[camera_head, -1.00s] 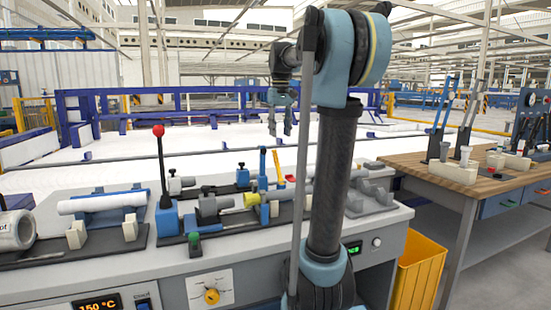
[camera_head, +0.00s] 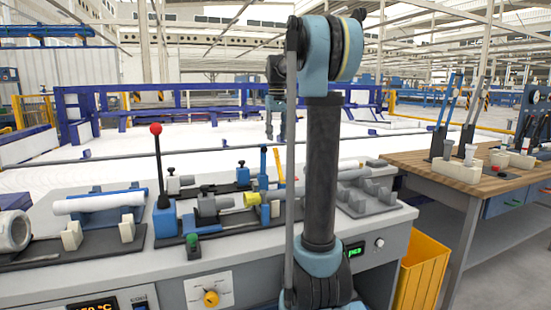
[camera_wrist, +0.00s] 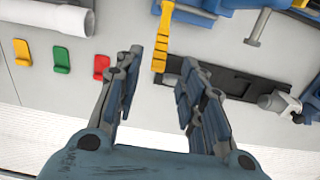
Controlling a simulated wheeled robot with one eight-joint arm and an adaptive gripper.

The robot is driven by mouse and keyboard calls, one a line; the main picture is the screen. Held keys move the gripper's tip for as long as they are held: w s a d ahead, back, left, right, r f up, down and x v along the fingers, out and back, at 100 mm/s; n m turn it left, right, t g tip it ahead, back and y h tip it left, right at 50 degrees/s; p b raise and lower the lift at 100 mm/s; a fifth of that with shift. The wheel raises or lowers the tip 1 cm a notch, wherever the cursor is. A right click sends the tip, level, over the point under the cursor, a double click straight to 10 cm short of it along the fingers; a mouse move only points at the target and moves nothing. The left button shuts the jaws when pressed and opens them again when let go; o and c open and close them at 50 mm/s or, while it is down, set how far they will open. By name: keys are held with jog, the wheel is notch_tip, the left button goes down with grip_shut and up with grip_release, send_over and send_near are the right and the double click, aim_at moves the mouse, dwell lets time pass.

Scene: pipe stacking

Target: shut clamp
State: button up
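On the bench, a blue upright clamp post (camera_head: 263,163) stands beside a raised yellow-orange lever (camera_head: 279,166). A grey pipe piece with a yellow collar (camera_head: 251,200) lies in front of them. In the wrist view a yellow lever (camera_wrist: 161,38) points down toward the space between my fingers, apart from them. My gripper (camera_head: 269,132) hangs above and behind the bench, partly hidden by my arm. The wrist view shows my gripper (camera_wrist: 152,88) open and empty, fingers spread. Part of the clamp area is hidden behind my arm in the head view.
A lever with a red knob (camera_head: 156,129) rises at the left, beside a white pipe (camera_head: 98,203) in holders. Grey pipe supports (camera_head: 368,197) stand right of my arm. Yellow (camera_wrist: 22,52), green (camera_wrist: 62,60) and red (camera_wrist: 101,67) tabs show in the wrist view.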

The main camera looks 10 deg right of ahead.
aim_at(277, 153)
notch_tip(277, 153, down, 10)
jog(key=shift+r, duration=0.25)
jog(key=shift+c, duration=0.3)
grip_shut()
